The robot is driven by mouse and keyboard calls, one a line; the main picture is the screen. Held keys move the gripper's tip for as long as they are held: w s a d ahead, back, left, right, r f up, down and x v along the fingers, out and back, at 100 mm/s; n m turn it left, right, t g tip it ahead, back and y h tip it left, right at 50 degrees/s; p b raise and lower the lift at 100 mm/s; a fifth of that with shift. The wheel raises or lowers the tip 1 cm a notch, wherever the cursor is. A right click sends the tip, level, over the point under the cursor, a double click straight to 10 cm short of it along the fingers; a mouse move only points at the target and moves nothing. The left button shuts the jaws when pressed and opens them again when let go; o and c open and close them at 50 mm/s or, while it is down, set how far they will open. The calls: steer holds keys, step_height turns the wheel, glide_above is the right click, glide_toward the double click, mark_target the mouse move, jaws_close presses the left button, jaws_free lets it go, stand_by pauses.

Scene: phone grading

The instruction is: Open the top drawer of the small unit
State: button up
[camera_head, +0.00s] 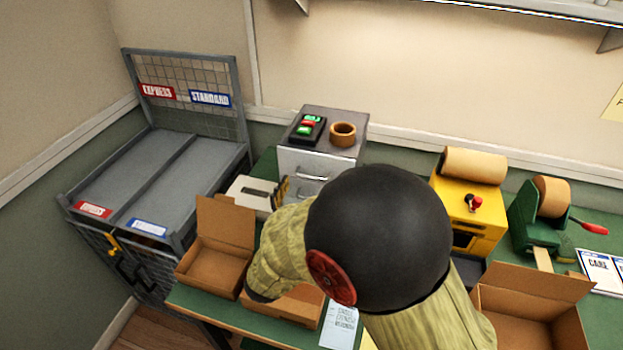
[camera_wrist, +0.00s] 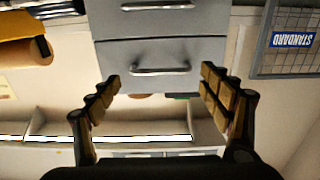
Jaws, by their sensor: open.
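The small unit (camera_head: 341,113) is a grey cabinet with silver bar handles, standing at the back of the green bench in the head view. In the wrist view, which is upside down, its top drawer (camera_wrist: 113,57) is the lower front, with a bar handle (camera_wrist: 160,71). The drawer looks shut, flush with the one beside it. My gripper (camera_wrist: 161,78) is open, its tan padded fingers on either side of the handle, with nothing between them that I can see held. In the head view my arm hides most of the gripper and the lower unit.
A black button box (camera_head: 307,129) and a brown tape roll (camera_head: 343,134) sit on the unit. An open carton (camera_head: 226,225) and a pale device (camera_head: 252,194) are to the left. A yellow paper-roll machine (camera_head: 470,190) stands right. A wire-backed rack (camera_head: 150,180) stands far left.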

mark_target(311, 178)
steer(key=b+x, duration=0.1)
steer(key=x, duration=0.4)
steer(key=c, duration=0.3)
steer(key=c, duration=1.1)
